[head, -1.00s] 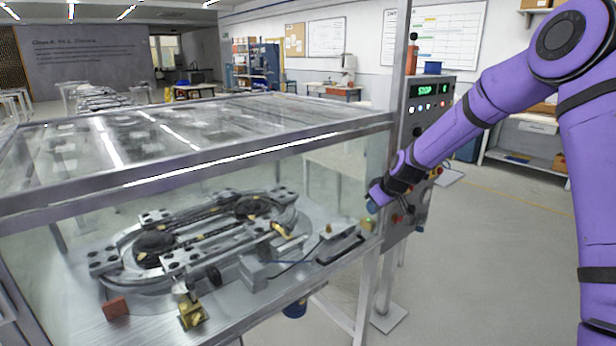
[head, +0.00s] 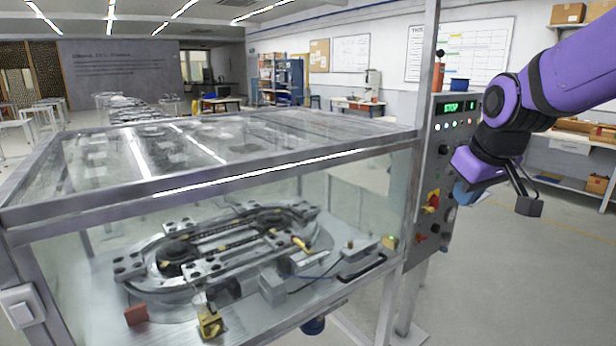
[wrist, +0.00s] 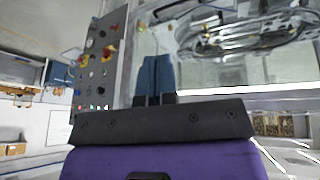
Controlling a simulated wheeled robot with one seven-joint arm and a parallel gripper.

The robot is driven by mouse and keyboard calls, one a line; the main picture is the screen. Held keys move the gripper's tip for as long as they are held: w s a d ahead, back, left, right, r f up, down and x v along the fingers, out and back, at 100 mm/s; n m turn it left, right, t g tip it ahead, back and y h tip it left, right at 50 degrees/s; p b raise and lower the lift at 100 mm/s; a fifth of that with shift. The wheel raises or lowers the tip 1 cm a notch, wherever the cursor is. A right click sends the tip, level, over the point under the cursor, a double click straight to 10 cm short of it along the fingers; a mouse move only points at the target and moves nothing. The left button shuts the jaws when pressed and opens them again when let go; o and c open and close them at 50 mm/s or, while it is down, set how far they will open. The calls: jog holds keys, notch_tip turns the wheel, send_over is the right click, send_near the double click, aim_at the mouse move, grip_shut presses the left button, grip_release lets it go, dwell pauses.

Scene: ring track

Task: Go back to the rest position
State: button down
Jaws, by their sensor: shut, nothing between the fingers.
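My gripper (head: 466,192) is at the right of the head view, on the end of my purple arm. Its blue fingers are partly hidden by the purple wrist. It appears just in front of the grey control panel (head: 447,150); I cannot tell the exact gap. In the wrist view the blue fingers (wrist: 154,78) are close together with nothing between them. The panel also shows there (wrist: 100,58), left of the fingers. Its green display reads STOP.
The glass-topped case (head: 250,182) with the oval ring track (head: 225,250) inside fills the left and middle. A metal post (head: 427,60) rises beside the panel. A bench (head: 570,150) stands behind at the right. Bare floor (head: 510,280) lies right of the panel.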

jog(key=s+d+r+m, duration=0.1)
jog(key=s, duration=0.9)
jog(key=s+d+m, duration=0.1)
jog(key=s+m, duration=0.1)
jog(key=s, duration=0.7)
jog(key=shift+s+d+r+m, duration=0.3)
jog(key=shift+s+d+r, duration=0.05)
jog(key=shift+d, duration=0.05)
